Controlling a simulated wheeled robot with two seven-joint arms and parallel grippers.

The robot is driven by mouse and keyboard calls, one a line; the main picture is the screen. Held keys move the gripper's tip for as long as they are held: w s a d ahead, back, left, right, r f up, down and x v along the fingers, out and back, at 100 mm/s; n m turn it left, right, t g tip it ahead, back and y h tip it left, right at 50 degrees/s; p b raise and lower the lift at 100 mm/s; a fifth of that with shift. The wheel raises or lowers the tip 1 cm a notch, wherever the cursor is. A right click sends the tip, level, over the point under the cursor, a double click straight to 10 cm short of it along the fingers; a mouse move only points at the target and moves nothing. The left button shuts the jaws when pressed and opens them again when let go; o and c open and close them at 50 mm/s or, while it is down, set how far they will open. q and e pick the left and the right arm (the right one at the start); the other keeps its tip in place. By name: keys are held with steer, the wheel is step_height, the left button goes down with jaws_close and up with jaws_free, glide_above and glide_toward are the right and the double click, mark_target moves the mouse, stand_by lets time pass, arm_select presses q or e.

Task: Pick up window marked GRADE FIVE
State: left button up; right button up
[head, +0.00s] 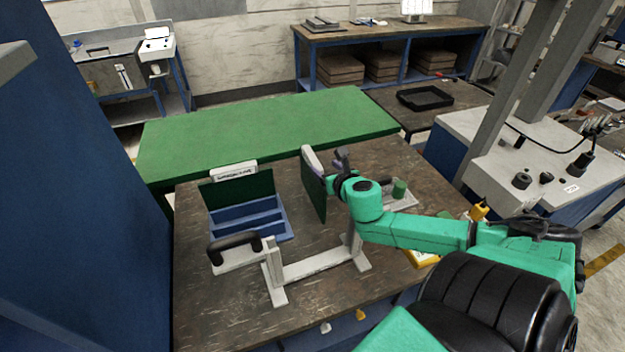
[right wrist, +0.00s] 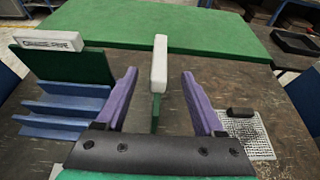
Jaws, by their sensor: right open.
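A dark green window with a white top bar (head: 233,172) stands upright at the back of a blue slotted rack (head: 262,222). Dark lettering on its bar also faces me in the right wrist view (right wrist: 52,41), too blurred to read surely. A second green window (head: 313,192), seen nearly edge-on with a white top bar (right wrist: 159,62), stands right of the rack. My right gripper (right wrist: 160,73) is open, its purple fingers on either side of this bar with gaps showing. Any marking on that bar is hidden. My left gripper is not in view.
A white stand (head: 310,266) with a black handle (head: 235,241) occupies the brown table's front. A green table (head: 260,125) behind is clear.

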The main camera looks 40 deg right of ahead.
mark_target(314, 159)
steer(key=x, duration=0.3)
steer(key=shift+w+d+f, duration=0.15)
steer(key=shift+w, duration=0.15)
steer(key=shift+x, duration=0.85)
steer(key=shift+w+d+f, duration=0.1)
steer(key=shift+w, duration=0.1)
steer(key=p+x, duration=0.1)
steer(key=x, duration=0.2)
steer(key=shift+w+f, duration=0.15)
steer(key=shift+w+d+f, duration=0.15)
steer(key=shift+w+f, duration=0.2)
steer(key=shift+s+r, duration=0.15)
jaws_close()
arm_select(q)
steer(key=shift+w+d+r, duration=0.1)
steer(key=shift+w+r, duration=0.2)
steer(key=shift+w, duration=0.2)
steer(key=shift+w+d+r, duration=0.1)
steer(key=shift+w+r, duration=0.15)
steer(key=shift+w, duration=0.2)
